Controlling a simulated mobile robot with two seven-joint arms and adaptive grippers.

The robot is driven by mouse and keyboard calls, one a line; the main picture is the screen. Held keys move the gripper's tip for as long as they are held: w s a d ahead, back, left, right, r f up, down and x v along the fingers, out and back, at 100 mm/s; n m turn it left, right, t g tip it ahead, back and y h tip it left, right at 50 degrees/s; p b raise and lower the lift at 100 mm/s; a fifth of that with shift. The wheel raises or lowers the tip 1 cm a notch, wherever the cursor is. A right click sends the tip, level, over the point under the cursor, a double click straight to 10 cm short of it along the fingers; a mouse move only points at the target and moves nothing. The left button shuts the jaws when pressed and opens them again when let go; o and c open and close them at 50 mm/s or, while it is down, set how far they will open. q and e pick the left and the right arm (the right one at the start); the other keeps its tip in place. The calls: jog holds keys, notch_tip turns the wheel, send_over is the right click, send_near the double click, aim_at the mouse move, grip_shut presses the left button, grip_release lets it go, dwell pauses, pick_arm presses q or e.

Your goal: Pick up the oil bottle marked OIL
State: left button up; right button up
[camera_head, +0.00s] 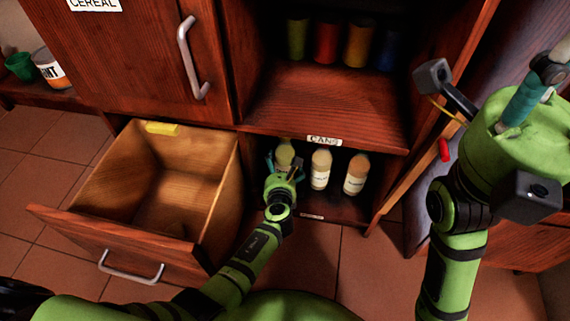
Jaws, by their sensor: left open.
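Three pale bottles stand in a row on the low shelf under the CANS label. The left bottle (285,152) is partly hidden by my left gripper (284,165), so its label does not show. The middle bottle (321,170) and the right bottle (355,175) have white labels too small to read, so I cannot tell which is marked OIL. My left gripper is open in front of the left bottle; I cannot tell whether they touch. My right gripper (520,105) is high at the right, close to the camera, its fingers unclear.
An open, mostly empty wooden drawer (90,235) stands out left of the shelf, with a yellow object (162,128) at its back edge. An open cabinet door (420,150) bounds the shelf on the right. Several coloured cans (327,42) stand on the shelf above.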

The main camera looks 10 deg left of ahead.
pick_arm(q)
jog(key=shift+b+x, duration=0.35)
jog(key=shift+x, duration=0.7)
jog(key=c, duration=1.4)
jog(key=shift+w+r, duration=0.1)
jog(key=shift+c, duration=0.2)
